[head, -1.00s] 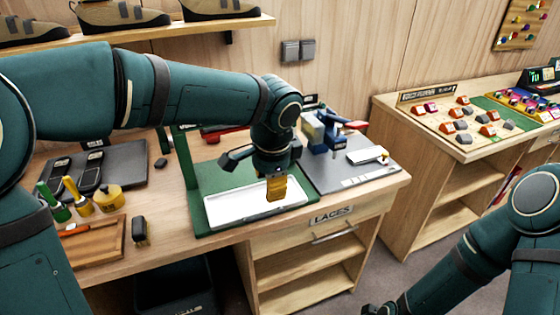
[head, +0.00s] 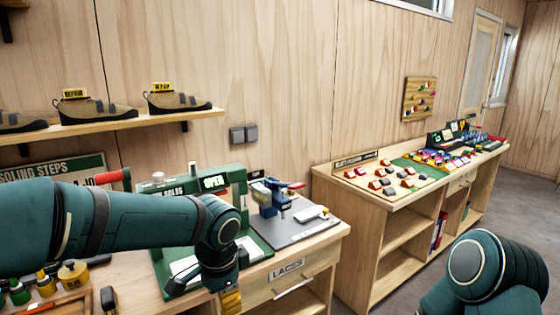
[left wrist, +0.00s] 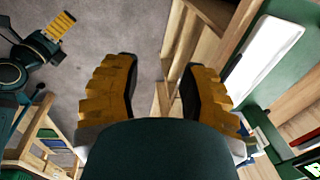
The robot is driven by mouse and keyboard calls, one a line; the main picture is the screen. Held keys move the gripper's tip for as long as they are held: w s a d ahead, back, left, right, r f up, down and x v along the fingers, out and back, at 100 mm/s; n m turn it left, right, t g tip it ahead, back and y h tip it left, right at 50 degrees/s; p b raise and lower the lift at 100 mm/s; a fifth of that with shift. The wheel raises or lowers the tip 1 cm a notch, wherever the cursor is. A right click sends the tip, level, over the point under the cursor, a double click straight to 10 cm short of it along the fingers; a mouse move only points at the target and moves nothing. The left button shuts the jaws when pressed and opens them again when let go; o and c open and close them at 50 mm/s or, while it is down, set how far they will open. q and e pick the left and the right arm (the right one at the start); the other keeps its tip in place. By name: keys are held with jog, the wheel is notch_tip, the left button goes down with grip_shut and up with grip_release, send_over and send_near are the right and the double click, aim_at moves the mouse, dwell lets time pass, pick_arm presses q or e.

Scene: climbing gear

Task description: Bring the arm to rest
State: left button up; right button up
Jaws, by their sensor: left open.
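My left gripper (head: 231,300) hangs at the front edge of the workbench, beside the drawer labelled LACES. In the left wrist view its two yellow ridged fingers (left wrist: 158,90) stand well apart, with nothing between them but grey floor and part of the wooden bench. My right arm (head: 490,262) shows at the lower right in the head view. A yellow ridged gripper, my right one (left wrist: 58,28), shows at the top left of the left wrist view; its fingers' opening cannot be made out.
The green press (head: 205,190) with a white tray (head: 255,248) stands on the bench behind my left arm. A blue clamp tool (head: 272,196) is on a grey mat (head: 305,232). A second bench (head: 385,200) with coloured holds stands to the right. Floor between is clear.

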pick_arm(q)
notch_tip(320, 180, down, 9)
jog(key=d+n+g+h, duration=0.1)
jog(key=d+h, duration=0.1)
jog(key=s+f+n+h, duration=0.1)
jog(key=s+f+n, duration=0.5)
jog(key=f, duration=0.5)
jog(key=s+f+n+t+h, duration=0.1)
jog(key=s+f+n, duration=0.4)
jog(key=f, duration=0.7)
jog(key=shift+s+a+f+n, duration=0.3)
jog(key=shift+s+a+n, duration=0.1)
jog(key=shift+s, duration=0.2)
